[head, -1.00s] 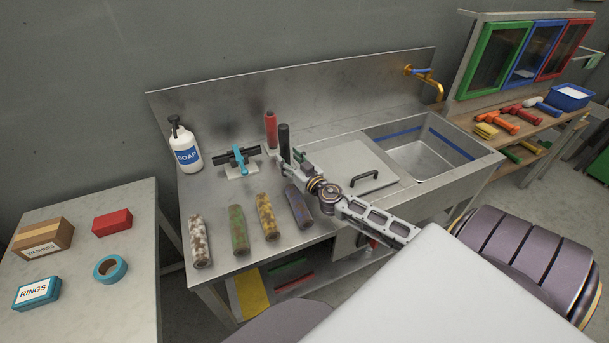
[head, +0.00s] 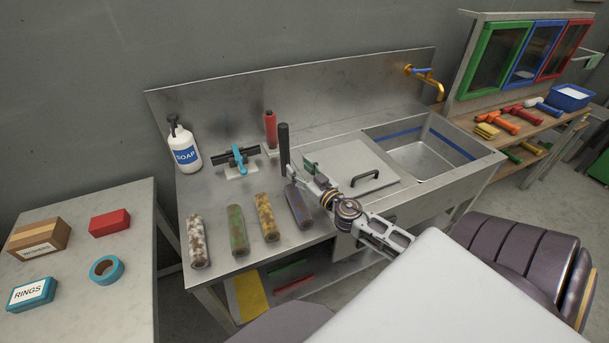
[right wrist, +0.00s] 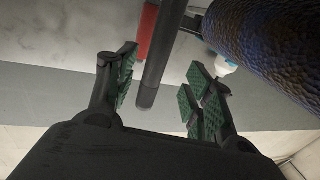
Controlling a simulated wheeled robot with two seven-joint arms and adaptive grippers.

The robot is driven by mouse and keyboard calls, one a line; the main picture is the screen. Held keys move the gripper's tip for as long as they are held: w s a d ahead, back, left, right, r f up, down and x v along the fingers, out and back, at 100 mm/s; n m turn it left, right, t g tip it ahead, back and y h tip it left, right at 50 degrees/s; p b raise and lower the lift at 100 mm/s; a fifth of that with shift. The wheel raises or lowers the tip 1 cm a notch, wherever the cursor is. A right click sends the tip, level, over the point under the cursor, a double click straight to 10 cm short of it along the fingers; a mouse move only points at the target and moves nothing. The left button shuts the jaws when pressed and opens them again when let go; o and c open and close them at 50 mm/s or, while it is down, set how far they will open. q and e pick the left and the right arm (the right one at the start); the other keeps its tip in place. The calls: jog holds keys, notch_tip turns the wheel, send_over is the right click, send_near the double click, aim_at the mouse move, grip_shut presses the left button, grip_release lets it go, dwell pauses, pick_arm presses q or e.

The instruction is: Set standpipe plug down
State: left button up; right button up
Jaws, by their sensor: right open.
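A dark upright cylinder (head: 284,143), which I take to be the standpipe plug, stands on the metal worktop left of the sink lid. Its lower end is partly hidden behind my right gripper. My right gripper (head: 300,170) is open, just in front of the cylinder and slightly to its right. In the right wrist view the cylinder (right wrist: 160,55) shows in the gap between the spread green-padded fingers (right wrist: 162,72); neither finger visibly presses on it. My left gripper is outside the view.
Several mottled hose pieces, including a purplish one (head: 298,207), lie in front. The lid (head: 345,165) and sink basin (head: 425,160) are right.

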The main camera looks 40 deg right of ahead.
jog(key=shift+s, duration=1)
